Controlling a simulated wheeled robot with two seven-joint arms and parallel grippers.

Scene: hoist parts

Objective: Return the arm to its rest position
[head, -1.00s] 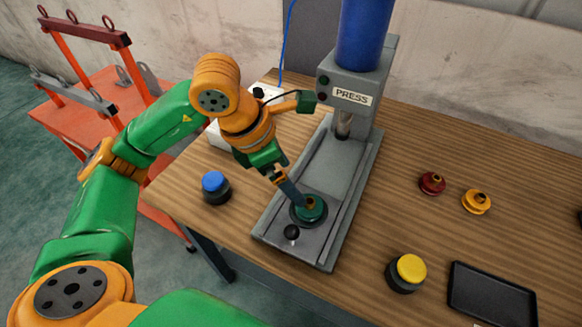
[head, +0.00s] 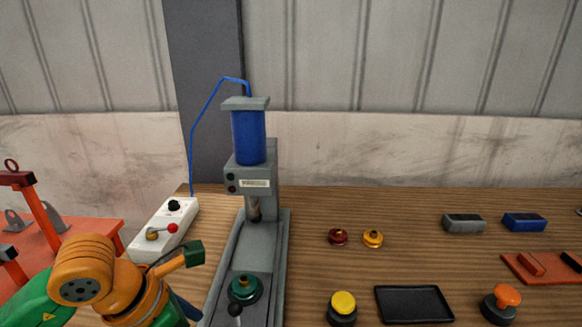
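My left arm comes in from the lower left. Its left gripper (head: 186,308) shows only in part at the bottom edge, left of the press. Its fingertips are cut off or hidden, so I cannot tell whether it is open or shut. The press (head: 250,215) has a blue cylinder on top and a grey slide. A green round part (head: 244,289) sits on the press slide, below the ram, apart from the visible part of my gripper. My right gripper is not in view.
To the right are red (head: 338,237) and yellow (head: 373,239) parts, yellow (head: 343,303) and orange (head: 507,296) buttons, and a black tray (head: 412,304). An orange stand (head: 92,237) is at left.

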